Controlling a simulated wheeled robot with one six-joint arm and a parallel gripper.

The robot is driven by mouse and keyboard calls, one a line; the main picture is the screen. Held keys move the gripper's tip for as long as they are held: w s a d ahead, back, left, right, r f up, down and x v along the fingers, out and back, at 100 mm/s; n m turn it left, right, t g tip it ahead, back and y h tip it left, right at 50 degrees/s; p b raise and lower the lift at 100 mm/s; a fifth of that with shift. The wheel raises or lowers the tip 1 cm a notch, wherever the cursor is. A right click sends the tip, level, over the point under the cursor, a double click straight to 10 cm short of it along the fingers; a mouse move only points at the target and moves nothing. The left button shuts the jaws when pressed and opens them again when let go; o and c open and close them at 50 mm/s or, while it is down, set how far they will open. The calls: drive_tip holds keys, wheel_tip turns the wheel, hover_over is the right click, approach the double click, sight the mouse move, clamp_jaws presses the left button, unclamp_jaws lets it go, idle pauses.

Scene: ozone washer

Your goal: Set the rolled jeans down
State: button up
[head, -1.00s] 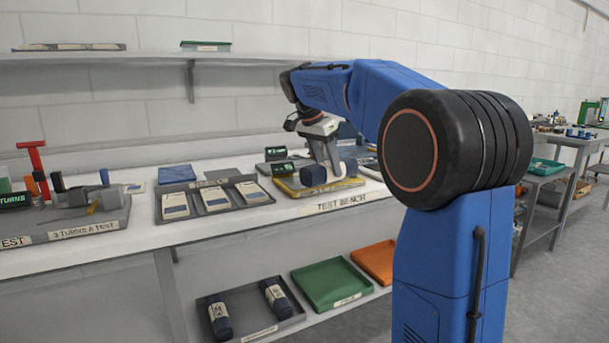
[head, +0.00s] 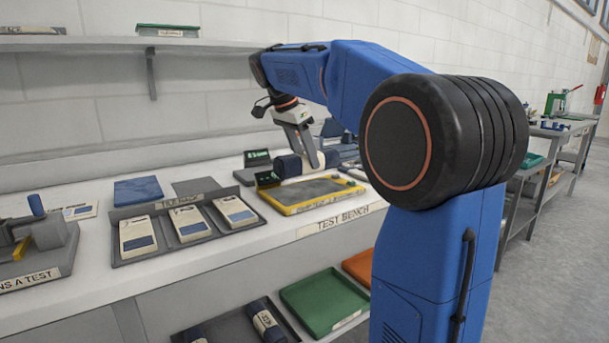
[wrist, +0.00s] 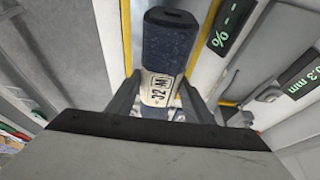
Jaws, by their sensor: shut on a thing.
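My gripper (head: 307,163) is shut on the rolled jeans (head: 289,166), a dark navy roll with a pale band. In the wrist view the roll (wrist: 170,45) sticks out beyond the fingers, and its band, marked 32 M, lies between them. In the head view the roll is over the back part of the yellow-edged test plate (head: 312,189). It looks clear of the plate, but the gap is hard to judge. The front of the plate is bare.
Two small green-digit displays (head: 267,179) stand at the plate's left and back. A grey tray with several labelled cards (head: 189,224) lies to the left. On the lower shelf are a green tray (head: 322,300), an orange tray (head: 358,264) and a grey tray with navy rolls (head: 264,320).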

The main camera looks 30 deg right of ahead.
sight(305, 172)
drive_tip(key=shift+f, duration=2.45)
drive_tip(key=shift+f, duration=0.1)
drive_tip(key=o, duration=1.3)
drive_tip(key=v, duration=1.2)
drive_tip(key=shift+s, duration=0.1)
